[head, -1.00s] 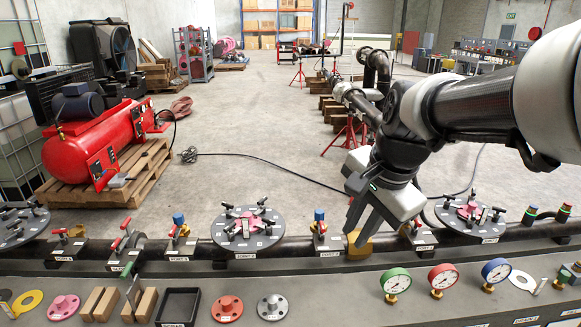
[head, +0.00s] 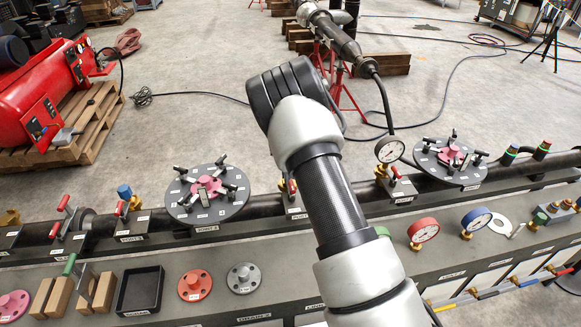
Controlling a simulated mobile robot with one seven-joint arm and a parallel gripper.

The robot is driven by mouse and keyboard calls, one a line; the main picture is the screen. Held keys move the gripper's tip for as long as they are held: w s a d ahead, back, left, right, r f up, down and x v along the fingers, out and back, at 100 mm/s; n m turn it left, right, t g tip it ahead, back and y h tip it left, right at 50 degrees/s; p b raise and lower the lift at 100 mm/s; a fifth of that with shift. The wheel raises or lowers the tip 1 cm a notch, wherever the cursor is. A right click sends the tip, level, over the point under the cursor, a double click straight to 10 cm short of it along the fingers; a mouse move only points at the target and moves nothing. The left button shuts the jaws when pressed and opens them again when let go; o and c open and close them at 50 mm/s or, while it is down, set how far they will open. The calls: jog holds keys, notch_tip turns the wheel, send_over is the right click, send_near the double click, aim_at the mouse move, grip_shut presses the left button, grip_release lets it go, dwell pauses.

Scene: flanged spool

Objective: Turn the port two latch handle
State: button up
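Several red latch handles stand along the black pipe rail in the head view. One (head: 63,214) is at the far left, and another (head: 121,208) is beside a blue-capped brass fitting (head: 125,193). A third (head: 291,187) shows just left of my arm, and a fourth (head: 395,172) stands by a white-faced gauge (head: 390,150). The small port labels are too small to read surely, so I cannot tell which handle is port two. My arm rises from the bottom middle to a dark joint above the rail. My gripper is not visible.
A grey disc (head: 185,212) with black clamps and a pink flange sits left of my arm, another (head: 424,161) to its right. The bench holds a black tray (head: 140,290), flanges, wooden blocks, and red (head: 423,230) and blue (head: 477,219) gauges.

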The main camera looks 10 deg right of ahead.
notch_tip(320, 180, down, 7)
jog(key=b, duration=0.3)
jog(key=shift+s+b, duration=0.1)
jog(key=shift+b, duration=0.2)
jog(key=n, duration=0.1)
jog(key=r+n, duration=0.1)
jog(key=shift+n, duration=1.3)
jog(key=n, duration=0.2)
jog(key=n+p, duration=0.1)
jog(key=n, duration=0.1)
jog(key=n+p, duration=0.1)
jog(key=n, duration=0.1)
jog(key=shift+r+n, duration=0.25)
jog(key=shift+n, duration=0.15)
jog(key=shift+f+n, duration=0.2)
jog(key=shift+n, duration=1)
jog(key=shift+f+n+b, duration=0.25)
jog(key=shift+n+b, duration=0.35)
jog(key=shift+n, duration=0.3)
jog(key=n, duration=0.3)
jog(key=shift+r+b, duration=0.1)
jog(key=shift+b, duration=0.25)
jog(key=n+b, duration=0.1)
jog(key=n, duration=0.2)
jog(key=shift+m, duration=0.5)
jog(key=shift+r+m, duration=0.35)
jog(key=shift+m, duration=0.25)
notch_tip(320, 180, up, 7)
jog(key=p, duration=0.3)
jog(key=shift+f, duration=0.2)
